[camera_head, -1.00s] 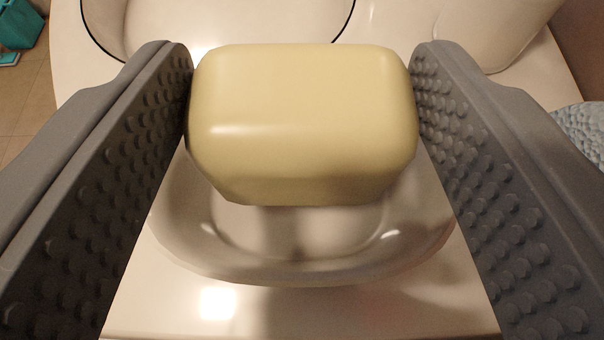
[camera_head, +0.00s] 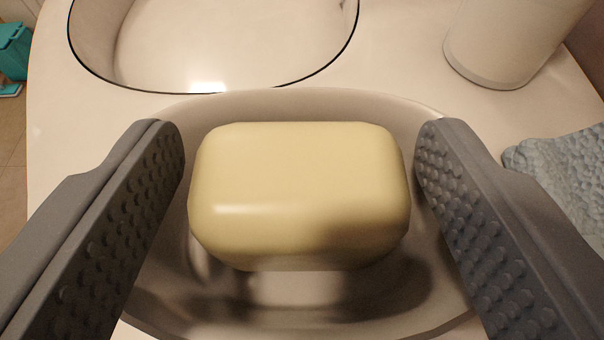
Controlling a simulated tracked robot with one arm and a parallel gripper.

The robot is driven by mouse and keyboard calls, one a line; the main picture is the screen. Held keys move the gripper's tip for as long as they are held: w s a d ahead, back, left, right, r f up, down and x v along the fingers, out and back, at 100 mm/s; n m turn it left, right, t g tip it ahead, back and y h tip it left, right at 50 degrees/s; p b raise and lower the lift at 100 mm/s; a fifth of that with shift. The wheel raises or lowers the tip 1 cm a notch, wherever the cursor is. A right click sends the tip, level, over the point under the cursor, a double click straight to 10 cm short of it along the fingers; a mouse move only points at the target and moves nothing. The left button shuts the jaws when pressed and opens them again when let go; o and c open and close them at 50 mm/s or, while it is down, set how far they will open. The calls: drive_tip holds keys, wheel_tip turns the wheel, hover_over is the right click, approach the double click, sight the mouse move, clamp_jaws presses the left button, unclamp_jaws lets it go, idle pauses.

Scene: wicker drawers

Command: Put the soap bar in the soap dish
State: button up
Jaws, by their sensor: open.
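The soap bar (camera_head: 300,190) is a pale yellow rounded block in the middle of the view. It lies within the outline of the soap dish (camera_head: 310,104), a shallow whitish oval dish on the counter. The bar looks to be in the dish, though its underside is hidden. My gripper (camera_head: 300,165) is open, with one grey studded finger on each side of the bar. A narrow gap shows between each finger and the soap. The fingers reach over the dish and cover parts of its left and right sides.
A sink basin (camera_head: 215,45) with a dark rim lies behind the dish on the left. A white cylindrical container (camera_head: 505,45) stands at the back right. A blue-grey textured cloth (camera_head: 565,170) lies at the right. A teal object (camera_head: 14,50) is on the floor at far left.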

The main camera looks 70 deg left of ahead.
drive_tip(key=v, duration=1.2)
idle(0.4)
